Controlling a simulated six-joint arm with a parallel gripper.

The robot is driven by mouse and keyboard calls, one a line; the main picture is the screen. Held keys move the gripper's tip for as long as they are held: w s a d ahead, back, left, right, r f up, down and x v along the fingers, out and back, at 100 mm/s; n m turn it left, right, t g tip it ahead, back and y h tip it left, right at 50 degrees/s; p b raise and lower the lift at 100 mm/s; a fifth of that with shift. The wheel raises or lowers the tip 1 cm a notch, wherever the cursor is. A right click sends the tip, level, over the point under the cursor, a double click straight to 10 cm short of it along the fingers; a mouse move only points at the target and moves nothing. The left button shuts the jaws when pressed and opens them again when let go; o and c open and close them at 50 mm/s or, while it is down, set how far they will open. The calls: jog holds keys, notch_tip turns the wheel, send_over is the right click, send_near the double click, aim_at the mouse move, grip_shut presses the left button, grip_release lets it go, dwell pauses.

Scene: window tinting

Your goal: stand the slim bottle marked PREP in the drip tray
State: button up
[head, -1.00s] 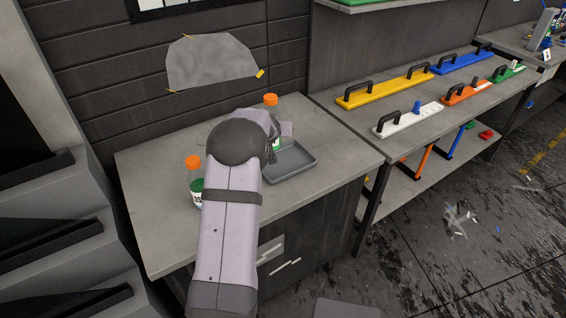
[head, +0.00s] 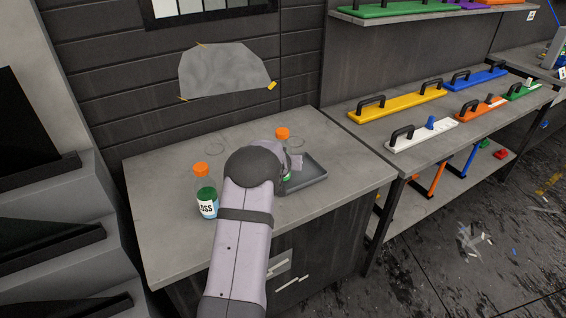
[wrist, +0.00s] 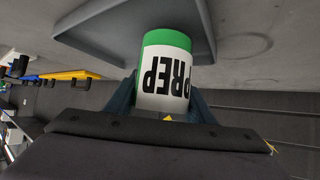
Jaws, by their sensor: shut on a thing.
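The slim PREP bottle (head: 287,173) has an orange cap, and its white label with a green band shows upside down in the wrist view (wrist: 165,88). My gripper (wrist: 165,105) is shut on it; the bottle looks upright. The grey drip tray (head: 312,178) lies on the bench, and its rim is right by the bottle's base in the wrist view (wrist: 90,22). The base overlaps the tray in the picture; I cannot tell whether it touches the tray floor. In the head view my arm hides the jaws and part of the bottle and tray.
A second orange-capped bottle (head: 206,192), its label reading "OSS" in part, stands on the grey bench (head: 160,235) left of my arm. A shelf (head: 375,133) with coloured handled boards is at the right. The bench's back left is clear.

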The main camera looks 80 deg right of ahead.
jog(key=shift+f, duration=0.4)
jog(key=shift+f, duration=0.2)
jog(key=o, duration=1.3)
jog(key=shift+o, duration=0.2)
jog(key=shift+r, duration=0.25)
jog(key=shift+a, duration=0.15)
jog(key=b+v, duration=0.2)
jog(key=v, duration=0.9)
jog(key=shift+a, duration=0.25)
